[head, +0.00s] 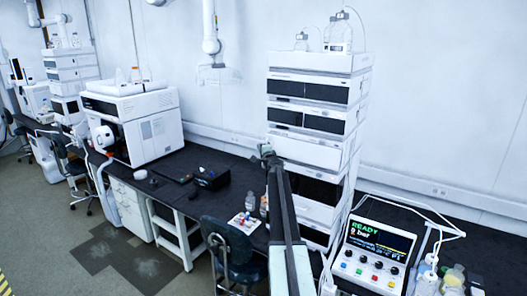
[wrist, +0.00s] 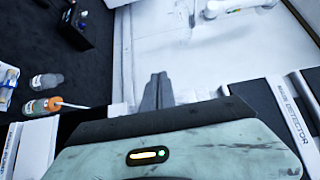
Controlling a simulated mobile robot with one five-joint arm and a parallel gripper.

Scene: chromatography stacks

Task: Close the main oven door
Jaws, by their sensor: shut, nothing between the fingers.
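The middle instrument stack (head: 312,150) stands on the black bench, with white modules and dark front panels. Its middle part has a broad white front (head: 310,152) above a dark section (head: 315,188). I cannot tell which panel is the main oven door or how far open it is. My gripper (head: 266,150) is shut and empty, at the left edge of this stack in the head view. In the wrist view the closed fingers (wrist: 158,90) point towards a large white surface (wrist: 215,50). A module marked as a detector (wrist: 290,115) is at the right there.
A large white instrument (head: 150,130) stands further left, with a black box (head: 210,177) between. A control box reading READY (head: 375,250) is at the right. A chair (head: 232,250) is in front of the bench.

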